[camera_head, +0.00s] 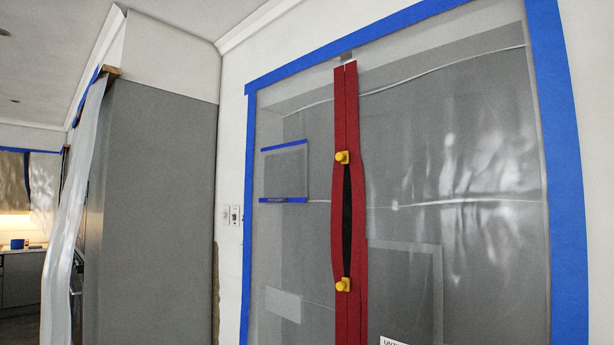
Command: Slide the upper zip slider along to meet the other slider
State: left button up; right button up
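A red zip strip (349,103) runs top to bottom down a clear plastic sheet. Between the two sliders the zip gapes in a narrow dark opening (347,220). Above the upper slider and below the lower one the red edges lie together. Neither of my grippers shows in the head view, and nothing touches either slider.
The plastic sheet (468,257) is framed with blue tape (561,180). A wall switch (235,215) is left of it. A tall grey panel (155,190) and a hanging plastic strip (72,215) stand further left. A white label (393,342) is cut off at the bottom edge.

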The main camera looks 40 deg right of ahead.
aim_at(343, 156)
jog(key=i+z, duration=0.3)
jog(key=i, duration=0.15)
jog(key=i+j+z, duration=0.1)
jog(key=i+z, duration=0.2)
jog(key=i+j+z, duration=0.3)
jog(key=i, duration=0.25)
jog(key=l, duration=0.1)
